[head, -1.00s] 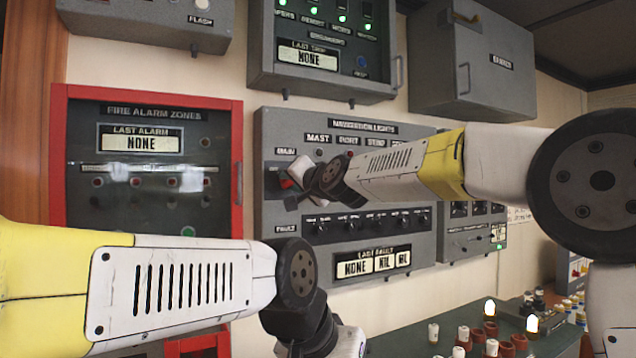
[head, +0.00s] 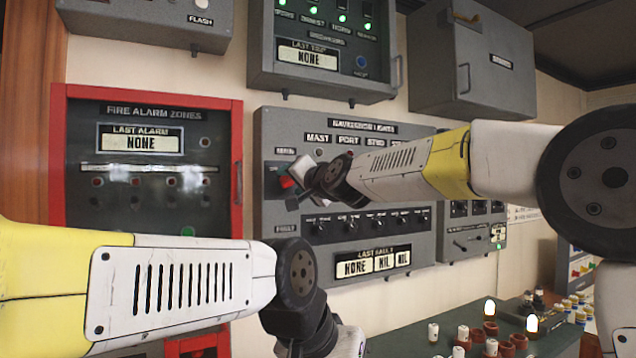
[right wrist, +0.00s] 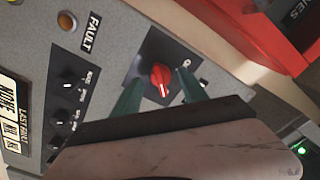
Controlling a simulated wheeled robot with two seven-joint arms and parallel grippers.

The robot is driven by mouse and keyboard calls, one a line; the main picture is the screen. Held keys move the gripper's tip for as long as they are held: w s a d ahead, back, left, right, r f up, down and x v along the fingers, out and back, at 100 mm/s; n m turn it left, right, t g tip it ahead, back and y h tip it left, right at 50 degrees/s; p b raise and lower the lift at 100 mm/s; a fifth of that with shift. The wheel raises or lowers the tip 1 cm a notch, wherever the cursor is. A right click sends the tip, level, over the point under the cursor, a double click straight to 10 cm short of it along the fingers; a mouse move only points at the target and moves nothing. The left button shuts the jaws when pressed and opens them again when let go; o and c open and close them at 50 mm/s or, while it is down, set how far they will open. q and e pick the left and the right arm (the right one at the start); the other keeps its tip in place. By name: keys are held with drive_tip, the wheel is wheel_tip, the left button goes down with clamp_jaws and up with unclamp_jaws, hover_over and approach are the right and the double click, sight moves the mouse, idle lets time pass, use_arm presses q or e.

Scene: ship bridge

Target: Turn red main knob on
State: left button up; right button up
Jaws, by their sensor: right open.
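The red main knob (head: 286,182) sits at the left side of the grey navigation lights panel (head: 335,268), partly hidden by my right gripper (head: 292,180) in the head view. In the right wrist view, the red knob (right wrist: 160,76) shows on a dark square plate, with a white mark on its face. My right gripper (right wrist: 158,92) is open there, one green finger on each side of the knob. Whether the fingers touch it cannot be told. My left arm crosses the lower left of the head view; its fingers are not seen.
The red-framed fire alarm box (head: 238,165) is left of the panel, with its handle facing it. Small black knobs (head: 352,224) line the panel below the red knob. A green table (head: 405,343) with small pots and lit lamps stands at lower right.

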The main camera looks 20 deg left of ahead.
drive_tip(key=v, duration=0.7)
drive_tip(key=shift+s, duration=0.1)
drive_tip(key=s+d+f+g+h, duration=0.1)
drive_tip(key=s+d+f+h, duration=0.3)
drive_tip(key=d, duration=0.6)
drive_tip(key=d+f+h, duration=0.2)
drive_tip(key=d+f, duration=0.5)
drive_tip(key=d, duration=0.2)
drive_tip(key=s+d+f+g+h, duration=0.15)
drive_tip(key=d+f, duration=0.35)
drive_tip(key=d, duration=0.5)
drive_tip(key=s+d+f+g+h, duration=0.3)
drive_tip(key=s+d+f+h, duration=0.1)
drive_tip(key=s+d+f, duration=0.9)
drive_tip(key=shift+s+d+f, duration=0.3)
drive_tip(key=shift+s+d, duration=0.55)
drive_tip(key=shift+d, duration=0.1)
